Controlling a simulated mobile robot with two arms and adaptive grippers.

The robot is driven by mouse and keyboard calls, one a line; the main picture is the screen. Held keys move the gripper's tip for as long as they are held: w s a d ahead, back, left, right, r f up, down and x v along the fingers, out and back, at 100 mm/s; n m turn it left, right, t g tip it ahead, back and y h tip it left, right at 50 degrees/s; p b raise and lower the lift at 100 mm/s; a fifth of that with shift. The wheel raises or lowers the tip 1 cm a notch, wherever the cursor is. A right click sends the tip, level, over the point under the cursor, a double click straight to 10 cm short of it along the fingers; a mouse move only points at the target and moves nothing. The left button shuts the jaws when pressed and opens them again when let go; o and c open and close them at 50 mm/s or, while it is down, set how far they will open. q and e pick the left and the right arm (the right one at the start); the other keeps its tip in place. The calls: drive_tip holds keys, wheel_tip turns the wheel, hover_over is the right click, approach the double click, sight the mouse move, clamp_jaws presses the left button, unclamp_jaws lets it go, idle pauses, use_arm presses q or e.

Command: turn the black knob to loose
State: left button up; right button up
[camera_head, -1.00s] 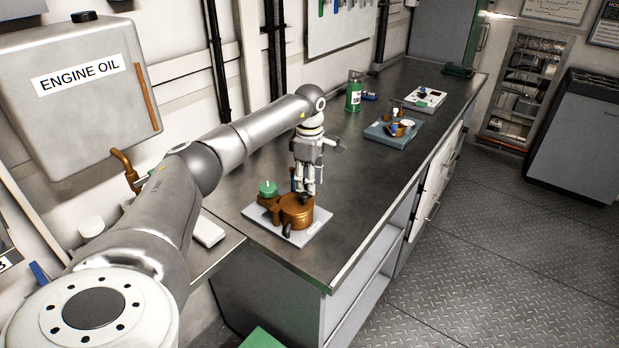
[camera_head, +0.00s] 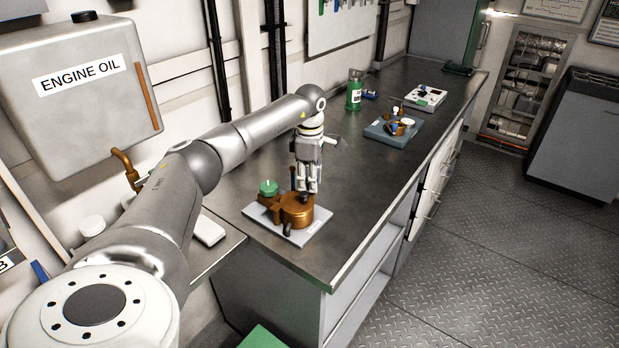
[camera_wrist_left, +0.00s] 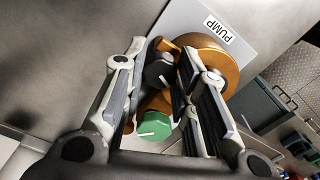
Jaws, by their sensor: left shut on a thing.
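The pump is a copper-brown body (camera_head: 297,212) on a light grey plate (camera_head: 258,219) labelled PUMP, near the front end of the bench. My left gripper (camera_head: 308,190) points down at it from above. In the left wrist view the black knob (camera_wrist_left: 158,72), with a pale mark, sits between the two fingers, beside the round copper housing (camera_wrist_left: 215,62). The left gripper (camera_wrist_left: 163,58) is shut on the black knob; the exact finger contact is partly hidden. A green knob (camera_head: 268,187) with a white line is beside it, also seen in the wrist view (camera_wrist_left: 153,126).
Further back on the bench stand a blue-grey plate with parts (camera_head: 378,132), a white plate (camera_head: 432,97) and a green bottle (camera_head: 354,91). An engine oil tank (camera_head: 80,90) hangs on the left wall. The bench middle is clear.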

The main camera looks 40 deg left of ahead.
use_arm(q)
drive_tip(key=n+p, duration=0.1)
drive_tip(key=n, duration=0.2)
drive_tip(key=shift+r, duration=0.15)
drive_tip(key=n+p, duration=0.1)
drive_tip(key=n, duration=0.3)
drive_tip(key=n+p, duration=0.1)
drive_tip(key=n, duration=0.4)
drive_tip(key=shift+w, duration=0.1)
drive_tip(key=n+p, duration=0.2)
drive_tip(key=n, duration=0.3)
drive_tip(key=shift+n, duration=0.4)
drive_tip(key=shift+n+p, duration=0.65)
drive_tip(key=shift+n, duration=1.65)
drive_tip(key=o, duration=0.8)
drive_tip(key=shift+c, duration=0.2)
